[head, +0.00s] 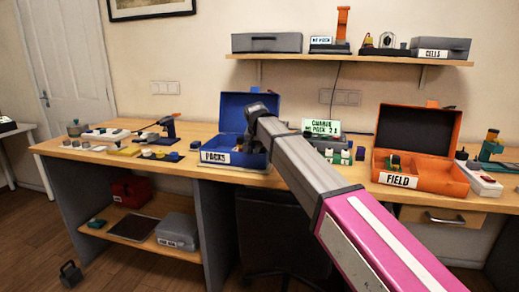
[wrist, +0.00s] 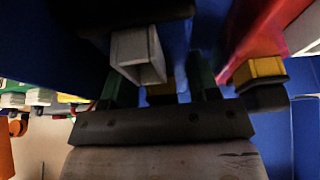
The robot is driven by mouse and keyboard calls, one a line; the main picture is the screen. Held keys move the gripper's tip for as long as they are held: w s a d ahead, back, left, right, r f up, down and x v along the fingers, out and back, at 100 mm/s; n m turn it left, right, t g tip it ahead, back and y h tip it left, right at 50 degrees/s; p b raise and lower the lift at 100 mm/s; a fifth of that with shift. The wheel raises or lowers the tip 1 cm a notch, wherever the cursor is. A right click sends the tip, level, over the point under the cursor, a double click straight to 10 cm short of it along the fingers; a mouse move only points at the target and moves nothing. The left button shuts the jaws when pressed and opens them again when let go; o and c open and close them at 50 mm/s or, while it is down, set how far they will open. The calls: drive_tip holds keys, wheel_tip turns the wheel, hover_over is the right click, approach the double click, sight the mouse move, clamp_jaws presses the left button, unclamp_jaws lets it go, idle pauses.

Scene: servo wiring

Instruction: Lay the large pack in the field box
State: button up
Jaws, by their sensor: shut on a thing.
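The blue box marked PACKS (head: 232,158) stands open on the bench with its lid raised at the back. My gripper (head: 256,138) points down at the right part of this box; its fingertips are hard to see there. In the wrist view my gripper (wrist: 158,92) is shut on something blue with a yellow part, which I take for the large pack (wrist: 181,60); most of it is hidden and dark. A red item with a yellow end (wrist: 258,68) and a grey hollow block (wrist: 138,52) are close by. The orange field box (head: 425,177) stands open to the right.
A green charger sign (head: 321,127) and small green and white items (head: 335,155) stand between the two boxes. A shelf (head: 350,58) with cases is on the wall above. Tools and small parts (head: 165,130) lie on the left of the bench.

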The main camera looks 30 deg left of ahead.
drive_tip(key=shift+f, duration=0.15)
drive_tip(key=o, duration=1.4)
drive_tip(key=shift+c, duration=0.2)
drive_tip(key=v, duration=0.9)
drive_tip(key=shift+s, duration=0.4)
drive_tip(key=shift+s+r, duration=0.1)
drive_tip(key=shift+r, duration=0.4)
drive_tip(key=shift+c, duration=0.4)
drive_tip(key=shift+d+r, duration=0.1)
drive_tip(key=shift+r, duration=0.05)
drive_tip(key=shift+c, duration=1.4)
drive_tip(key=shift+d+r, duration=0.1)
drive_tip(key=shift+w+x, duration=0.15)
drive_tip(key=shift+x, duration=2.6)
drive_tip(key=shift+w+x, duration=0.1)
drive_tip(key=shift+x, duration=2.6)
